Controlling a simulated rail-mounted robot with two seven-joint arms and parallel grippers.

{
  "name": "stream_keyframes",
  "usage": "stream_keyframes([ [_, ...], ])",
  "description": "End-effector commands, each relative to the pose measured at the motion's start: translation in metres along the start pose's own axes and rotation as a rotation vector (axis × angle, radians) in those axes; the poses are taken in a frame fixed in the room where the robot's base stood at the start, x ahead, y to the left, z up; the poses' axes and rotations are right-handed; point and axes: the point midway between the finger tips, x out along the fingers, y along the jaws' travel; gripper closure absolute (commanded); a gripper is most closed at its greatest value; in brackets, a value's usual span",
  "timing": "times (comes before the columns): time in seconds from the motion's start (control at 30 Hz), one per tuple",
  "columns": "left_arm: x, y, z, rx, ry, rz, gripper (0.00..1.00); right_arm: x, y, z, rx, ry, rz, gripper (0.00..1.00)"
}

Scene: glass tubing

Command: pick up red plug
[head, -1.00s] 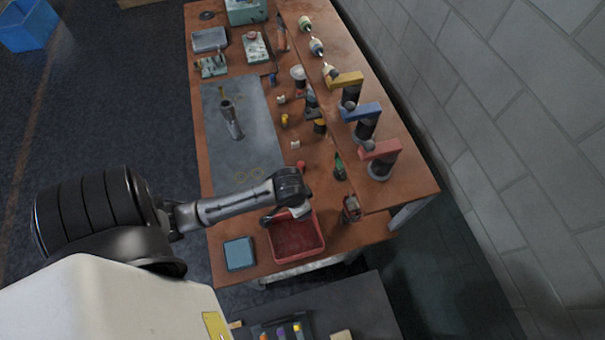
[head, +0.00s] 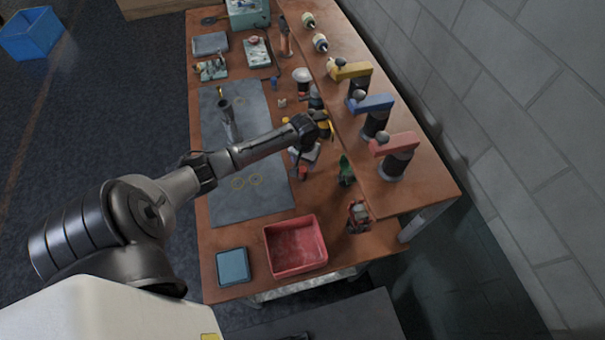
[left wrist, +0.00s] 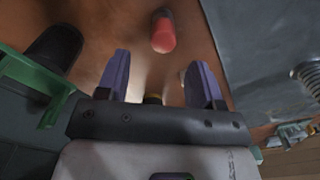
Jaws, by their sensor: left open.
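The red plug (head: 303,173) stands on the wooden bench just right of the grey mat. In the left wrist view the red plug (left wrist: 163,35) is a rounded red piece beyond the fingertips, roughly centred between them. My left gripper (head: 306,154) hangs over the bench close to the plug and partly hides that area. In the left wrist view its two purple fingers (left wrist: 160,75) are spread apart, with no plug between them. My right gripper is not in view.
A green item (head: 345,171) stands right of the plug. A red bin (head: 296,246) and a blue box (head: 233,266) lie nearer. Yellow, blue and red-topped stands (head: 395,155) line the raised shelf at right. The grey mat (head: 250,205) has free room.

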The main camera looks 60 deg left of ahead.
Motion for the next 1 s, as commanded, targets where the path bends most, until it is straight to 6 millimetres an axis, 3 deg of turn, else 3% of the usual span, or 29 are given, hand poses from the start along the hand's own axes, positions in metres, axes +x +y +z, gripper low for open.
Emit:
stream_keyframes([
  [0.27, 0.015, 0.000, 0.001, 0.001, -0.001, 0.000, 0.39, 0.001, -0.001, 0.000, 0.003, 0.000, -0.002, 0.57],
  [0.6, 0.056, -0.004, 0.004, 0.002, -0.001, -0.001, 0.39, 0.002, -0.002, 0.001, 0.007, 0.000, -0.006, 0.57],
  [1.0, 0.062, -0.004, 0.003, 0.002, 0.001, -0.001, 0.42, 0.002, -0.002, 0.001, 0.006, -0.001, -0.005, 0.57],
])
